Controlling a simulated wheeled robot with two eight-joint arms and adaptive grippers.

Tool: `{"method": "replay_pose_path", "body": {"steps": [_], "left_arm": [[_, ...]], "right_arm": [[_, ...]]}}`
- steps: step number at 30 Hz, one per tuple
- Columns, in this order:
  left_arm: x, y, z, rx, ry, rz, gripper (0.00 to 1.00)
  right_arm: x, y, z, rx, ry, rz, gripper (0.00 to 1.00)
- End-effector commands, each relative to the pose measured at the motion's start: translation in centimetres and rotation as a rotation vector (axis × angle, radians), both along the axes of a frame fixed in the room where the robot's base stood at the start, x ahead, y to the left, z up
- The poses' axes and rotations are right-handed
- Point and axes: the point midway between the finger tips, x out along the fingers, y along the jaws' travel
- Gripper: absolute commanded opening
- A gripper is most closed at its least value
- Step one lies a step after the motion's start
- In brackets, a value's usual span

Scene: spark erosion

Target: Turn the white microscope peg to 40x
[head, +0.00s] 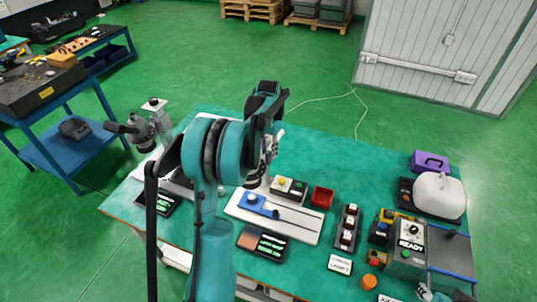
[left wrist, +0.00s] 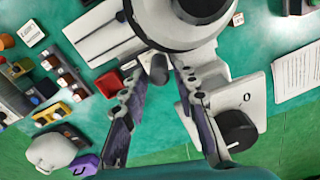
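The microscope shows in the left wrist view as a large pale round body (left wrist: 180,32) at the top, with a white base (left wrist: 252,95) and a black knob (left wrist: 237,130). A short dark grey cylinder (left wrist: 158,68) sticks out of the body between my left fingertips. My left gripper (left wrist: 160,88) is open, with a finger on each side of this cylinder and a gap to both. I cannot make out a white peg or its markings. In the head view my left arm hides most of the microscope, and the gripper (head: 268,150) is partly hidden.
A grey device with a black tube (head: 140,128) stands left. The table's far middle (head: 340,150) is clear.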

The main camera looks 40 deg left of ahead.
Motion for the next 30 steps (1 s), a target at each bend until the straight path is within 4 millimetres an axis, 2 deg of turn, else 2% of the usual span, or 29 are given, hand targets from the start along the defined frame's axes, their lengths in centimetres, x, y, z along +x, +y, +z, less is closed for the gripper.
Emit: {"method": "replay_pose_path", "body": {"steps": [5,14,17,18,30], "left_arm": [[0.0,0.0,-1.7,0.000,0.000,0.000,0.29],[0.0,0.0,-1.9,0.000,-0.001,0.000,0.29],[0.0,0.0,-1.9,0.000,-0.001,0.000,0.03],[0.0,0.0,-1.9,0.000,0.000,0.000,0.00],[-0.1,-0.3,-1.9,0.000,-0.001,-0.039,0.00]], "right_arm": [[0.0,0.0,-0.3,0.000,0.000,0.000,0.40],[0.0,0.0,-0.2,0.000,0.000,0.000,0.40],[0.0,0.0,-0.2,0.000,0.000,0.000,0.40],[0.0,0.0,-0.2,0.000,0.000,0.000,0.40],[0.0,0.0,-0.3,0.000,0.000,0.000,0.40]]}}
